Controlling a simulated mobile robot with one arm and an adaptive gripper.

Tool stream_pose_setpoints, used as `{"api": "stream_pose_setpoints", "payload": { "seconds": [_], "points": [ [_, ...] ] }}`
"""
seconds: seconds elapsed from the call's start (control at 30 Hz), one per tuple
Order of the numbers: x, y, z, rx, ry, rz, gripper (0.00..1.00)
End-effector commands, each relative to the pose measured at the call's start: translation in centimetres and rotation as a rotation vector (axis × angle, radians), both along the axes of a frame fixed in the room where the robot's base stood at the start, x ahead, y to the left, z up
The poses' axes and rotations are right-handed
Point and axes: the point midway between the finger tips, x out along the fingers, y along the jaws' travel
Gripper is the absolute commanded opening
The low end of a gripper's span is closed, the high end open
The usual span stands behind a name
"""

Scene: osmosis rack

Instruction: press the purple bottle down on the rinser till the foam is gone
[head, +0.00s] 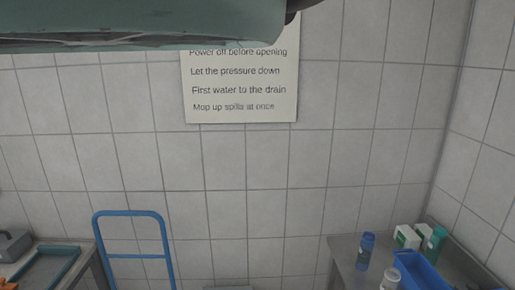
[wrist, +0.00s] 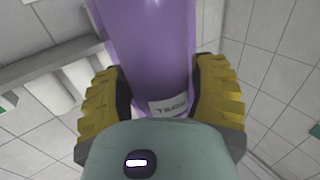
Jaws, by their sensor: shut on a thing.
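The purple bottle (wrist: 148,50) fills the upper middle of the wrist view. It carries a white label with dark print low on its side. My gripper (wrist: 160,88) is shut on it, with one yellow ribbed finger on each side. The bottle's top end runs out of the picture, so neither its mouth nor any foam inside shows. The rinser is not seen in either view. In the head view neither the bottle nor my gripper shows; part of my arm crosses the top left.
In the head view a metal table at right holds a blue bottle (head: 366,251), a blue bin (head: 420,272) and boxes. A blue-framed cart (head: 130,216) stands at left, beside a table with a tray (head: 47,270). White cylinders (wrist: 50,92) show left in the wrist view.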

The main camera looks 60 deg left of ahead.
Motion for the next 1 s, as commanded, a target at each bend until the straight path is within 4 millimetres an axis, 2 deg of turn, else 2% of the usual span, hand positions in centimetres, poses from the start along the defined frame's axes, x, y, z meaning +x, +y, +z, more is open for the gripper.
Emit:
{"api": "stream_pose_setpoints", "payload": {
  "seconds": [0.03,0.2,0.3,0.47,1.0],
  "points": [
    [-0.2,-0.1,2.4,0.002,-0.001,-0.005,0.22],
    [-0.9,-0.3,5.0,0.001,-0.004,-0.012,0.22],
    [-1.1,-0.3,5.8,0.000,-0.004,-0.016,0.22],
    [-0.7,-0.6,6.3,-0.001,-0.008,-0.017,0.22],
    [5.7,-4.6,6.2,-0.002,-0.007,-0.018,0.22]
  ]
}}
